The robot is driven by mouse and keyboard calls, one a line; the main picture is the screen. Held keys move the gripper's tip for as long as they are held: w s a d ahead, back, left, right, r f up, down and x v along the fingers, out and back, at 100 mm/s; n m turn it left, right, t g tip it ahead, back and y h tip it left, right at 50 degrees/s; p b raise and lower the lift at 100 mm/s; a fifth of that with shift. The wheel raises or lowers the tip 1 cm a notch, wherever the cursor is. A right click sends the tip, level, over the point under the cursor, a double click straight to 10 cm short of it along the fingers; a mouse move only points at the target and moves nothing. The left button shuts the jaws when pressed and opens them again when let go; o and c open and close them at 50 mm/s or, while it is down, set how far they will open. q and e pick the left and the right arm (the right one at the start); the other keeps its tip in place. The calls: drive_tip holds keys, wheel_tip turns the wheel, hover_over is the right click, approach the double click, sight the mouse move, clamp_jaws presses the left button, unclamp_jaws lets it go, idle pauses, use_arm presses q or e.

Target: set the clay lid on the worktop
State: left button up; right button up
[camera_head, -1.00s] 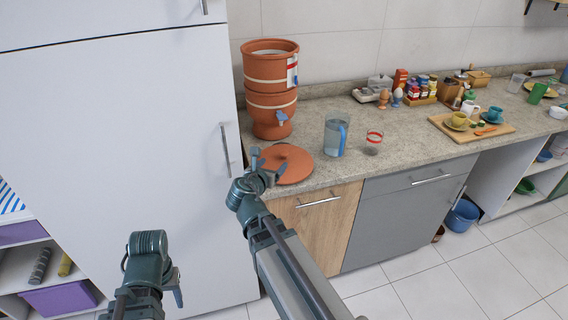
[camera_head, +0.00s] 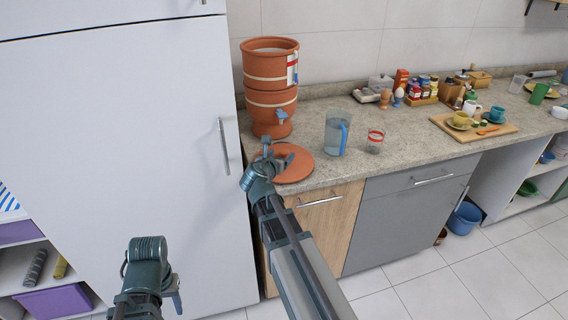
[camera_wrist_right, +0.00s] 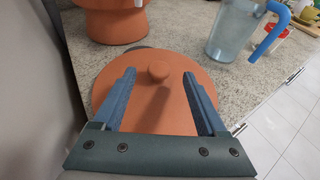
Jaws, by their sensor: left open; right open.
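The clay lid (camera_head: 297,166) is a round terracotta disc with a knob. It lies flat on the worktop (camera_head: 408,139) near the front edge, in front of the clay water filter (camera_head: 270,88), whose top is uncovered. In the right wrist view the lid (camera_wrist_right: 158,108) sits below the open fingers of my right gripper (camera_wrist_right: 158,88), with its knob (camera_wrist_right: 158,71) just beyond and between the tips. In the head view my right gripper (camera_head: 275,158) covers the lid's left part. My left gripper (camera_head: 172,290) is open and empty, low in front of the white cabinet.
A water jug (camera_head: 335,132) with a blue handle and a red-banded glass (camera_head: 375,141) stand right of the lid. A cutting board (camera_head: 470,133) with cups lies further right. A tall white cabinet (camera_head: 110,120) borders the worktop's left end.

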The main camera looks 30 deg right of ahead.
sight(283, 153)
drive_tip(key=x, duration=0.1)
drive_tip(key=b+x, duration=0.1)
drive_tip(key=x, duration=0.1)
drive_tip(key=b+x, duration=0.1)
drive_tip(key=x, duration=0.1)
drive_tip(key=shift+f, duration=0.3)
drive_tip(key=shift+r, duration=0.1)
clamp_jaws()
